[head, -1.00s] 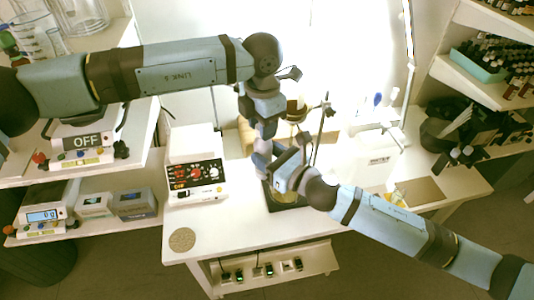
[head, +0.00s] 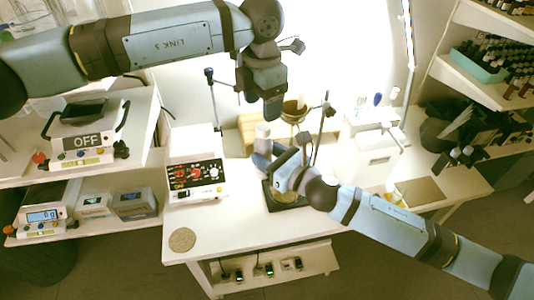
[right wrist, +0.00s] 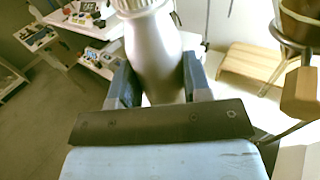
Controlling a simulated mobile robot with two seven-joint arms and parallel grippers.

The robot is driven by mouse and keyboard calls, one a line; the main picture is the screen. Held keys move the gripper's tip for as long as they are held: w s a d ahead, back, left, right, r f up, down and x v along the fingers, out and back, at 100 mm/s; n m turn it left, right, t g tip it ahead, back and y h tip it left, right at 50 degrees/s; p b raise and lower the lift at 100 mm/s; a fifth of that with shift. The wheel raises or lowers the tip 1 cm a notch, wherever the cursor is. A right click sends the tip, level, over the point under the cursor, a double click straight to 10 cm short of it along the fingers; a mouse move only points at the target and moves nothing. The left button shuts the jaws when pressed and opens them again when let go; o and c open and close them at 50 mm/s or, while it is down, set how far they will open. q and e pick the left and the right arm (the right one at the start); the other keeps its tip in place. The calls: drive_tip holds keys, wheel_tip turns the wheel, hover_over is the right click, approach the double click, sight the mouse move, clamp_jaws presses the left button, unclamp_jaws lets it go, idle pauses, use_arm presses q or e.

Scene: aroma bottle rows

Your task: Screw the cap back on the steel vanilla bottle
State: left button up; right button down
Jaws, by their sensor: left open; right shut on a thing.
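The pale, shiny steel vanilla bottle (right wrist: 155,55) stands between the two blue fingers of my right gripper (right wrist: 155,88) in the right wrist view. The gripper is shut on its body. A ribbed band shows at the bottle's top, at the picture's upper edge; I cannot tell whether it is the cap or the neck. In the head view the bottle's pale top (head: 263,130) shows above my right gripper (head: 263,155). My left gripper (head: 272,112) points down above the bottle, apart from it. It is open, and its fingertips are hard to make out.
A white instrument box with dials (head: 196,170) stands left of my right gripper. A black stand base (head: 290,207) and a metal rod (head: 320,130) are close by. A round cork mat (head: 182,240) lies at the table's front left corner. The front middle of the table is clear.

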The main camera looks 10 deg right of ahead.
use_arm(q)
wheel_tip(320, 180, up, 6)
drive_tip(key=shift+f, duration=0.1)
idle(0.4)
